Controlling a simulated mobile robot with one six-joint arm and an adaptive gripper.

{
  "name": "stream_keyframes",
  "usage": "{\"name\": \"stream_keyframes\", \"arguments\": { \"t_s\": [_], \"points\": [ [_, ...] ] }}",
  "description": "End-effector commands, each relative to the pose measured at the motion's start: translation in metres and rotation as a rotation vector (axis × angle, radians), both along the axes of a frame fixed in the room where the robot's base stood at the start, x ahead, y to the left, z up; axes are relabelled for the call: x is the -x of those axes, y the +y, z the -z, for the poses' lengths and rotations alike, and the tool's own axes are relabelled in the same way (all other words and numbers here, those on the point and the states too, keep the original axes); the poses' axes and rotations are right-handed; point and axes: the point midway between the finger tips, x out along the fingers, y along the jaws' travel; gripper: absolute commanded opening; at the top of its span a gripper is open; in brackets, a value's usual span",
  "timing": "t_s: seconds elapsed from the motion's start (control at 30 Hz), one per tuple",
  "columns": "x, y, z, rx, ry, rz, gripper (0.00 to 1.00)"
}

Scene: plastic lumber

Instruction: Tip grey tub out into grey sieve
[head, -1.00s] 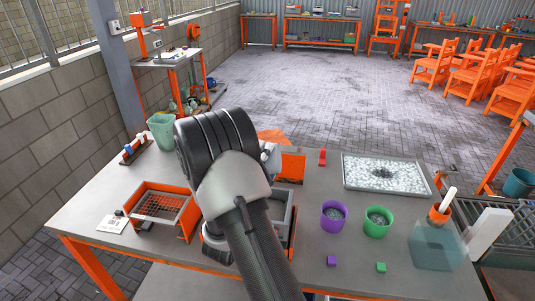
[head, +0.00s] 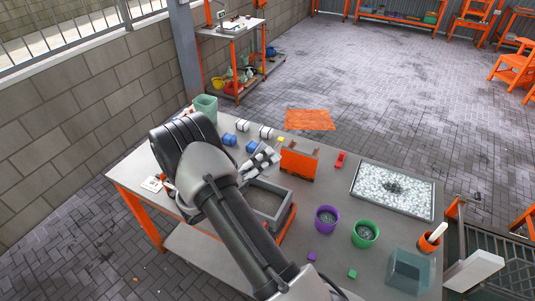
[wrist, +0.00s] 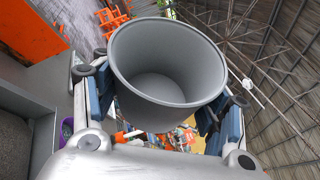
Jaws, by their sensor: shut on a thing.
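The grey tub (wrist: 165,88) fills the middle of the wrist view, with its open mouth towards the camera. Its inner wall and floor look bare. My gripper (wrist: 160,92) is shut on it, one finger at each side. The grey sieve (head: 288,207) stands on the table just right of my arm, on an orange base. A grey-brown layer shows inside it, and my arm covers its left part. In the wrist view a dark, grainy surface beside a grey wall shows at the lower left, likely the sieve.
A purple pot (head: 326,220) and a green pot (head: 365,235) stand right of the sieve. A tray of white pebbles (head: 393,190) is at the right; a pale green bin (head: 205,106) is at the back left.

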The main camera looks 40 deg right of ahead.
Motion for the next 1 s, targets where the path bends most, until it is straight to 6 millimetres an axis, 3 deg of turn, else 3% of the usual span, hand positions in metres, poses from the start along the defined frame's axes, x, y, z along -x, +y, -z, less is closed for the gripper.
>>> {"name": "stream_keyframes", "arguments": {
  "t_s": [0.3,0.6,0.8,1.0],
  "points": [
    [0.01,-0.005,-0.041,-0.191,-0.415,0.002,0.39],
    [0.021,-0.01,-0.068,-0.385,-0.825,0.001,0.39],
    [0.026,-0.012,-0.075,-0.458,-0.98,0.002,0.39],
    [0.028,-0.013,-0.079,-0.482,-1.028,0.001,0.39]
  ]
}}
